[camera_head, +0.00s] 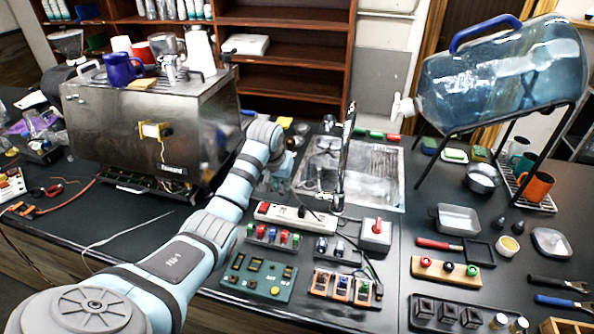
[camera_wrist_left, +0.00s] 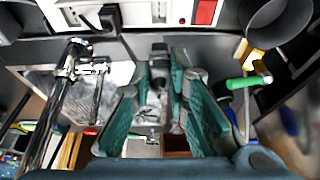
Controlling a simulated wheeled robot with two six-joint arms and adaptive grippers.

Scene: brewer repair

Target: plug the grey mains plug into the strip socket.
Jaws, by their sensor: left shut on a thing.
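The white power strip (camera_head: 284,214) lies on the black counter with a red switch at its left end. In the left wrist view, the strip (camera_wrist_left: 128,18) runs along the top, with its red switch (camera_wrist_left: 206,12) and a black plug (camera_wrist_left: 107,18) in one socket. My left gripper (camera_head: 282,180) is above and behind the strip in the head view. In the wrist view, its teal fingers (camera_wrist_left: 165,85) are shut on the grey mains plug (camera_wrist_left: 158,72), which is apart from the strip. The plug cannot be made out in the head view. My right gripper is not seen.
A metal sink with a tall faucet (camera_head: 345,150) stands close right of the gripper. The steel brewer (camera_head: 150,130) is at left. A grey box with a red knob (camera_head: 376,232) and switch panels (camera_head: 260,277) surround the strip's front and right.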

